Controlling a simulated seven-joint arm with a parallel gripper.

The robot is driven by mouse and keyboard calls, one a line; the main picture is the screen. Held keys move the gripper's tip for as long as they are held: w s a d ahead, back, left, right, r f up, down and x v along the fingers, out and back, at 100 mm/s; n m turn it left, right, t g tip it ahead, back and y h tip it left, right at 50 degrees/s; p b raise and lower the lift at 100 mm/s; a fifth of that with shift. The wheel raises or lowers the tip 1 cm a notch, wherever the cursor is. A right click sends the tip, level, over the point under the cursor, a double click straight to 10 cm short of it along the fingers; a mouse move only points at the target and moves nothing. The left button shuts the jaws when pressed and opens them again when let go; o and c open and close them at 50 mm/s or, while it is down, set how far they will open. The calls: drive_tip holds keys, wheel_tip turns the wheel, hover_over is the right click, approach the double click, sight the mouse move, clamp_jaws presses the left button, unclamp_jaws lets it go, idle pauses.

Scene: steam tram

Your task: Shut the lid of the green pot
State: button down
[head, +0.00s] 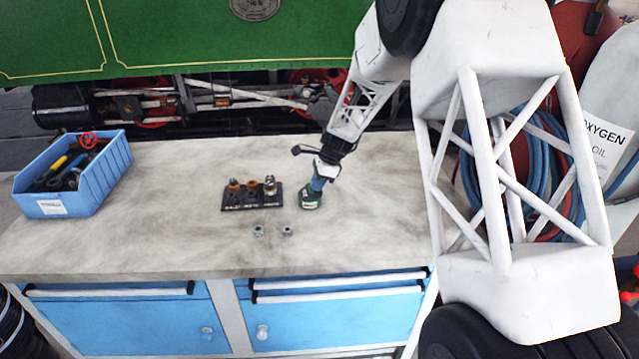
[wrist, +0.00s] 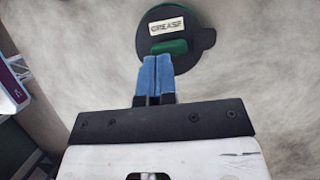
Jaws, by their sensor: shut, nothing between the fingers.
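The small green pot (head: 309,200) stands on the worktop, right of the black holder. In the wrist view its round dark top (wrist: 143,40) shows from above, with a white "GREASE" label, a green piece below the label and a dark tab at the right. The top looks flat over the pot, but I cannot tell whether the lid is fully down. My gripper (head: 316,187) is shut and empty, pointing down at the pot. Its blue fingertips (wrist: 156,59) are together at the near edge of the top, beside the green piece; I cannot tell whether they touch.
A black holder (head: 234,208) with several small fittings stands left of the pot. Two nuts (head: 287,230) lie in front. A blue bin (head: 88,185) of tools is at the far left. The worktop (head: 170,225) is otherwise mostly clear; a green locomotive (head: 180,35) stands behind.

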drive_tip(key=shift+d+f, duration=0.1)
drive_tip(key=shift+w+d, duration=0.1)
drive_tip(key=shift+d, duration=0.75)
drive_tip(key=shift+w+d, duration=0.1)
drive_tip(key=shift+d, duration=1.05)
drive_tip(key=v, duration=1)
drive_tip(key=shift+a, duration=0.1)
drive_tip(key=shift+w, duration=0.1)
drive_tip(key=shift+w+d+n, duration=0.3)
drive_tip(key=shift+w+d, duration=0.1)
drive_tip(key=shift+w, duration=0.15)
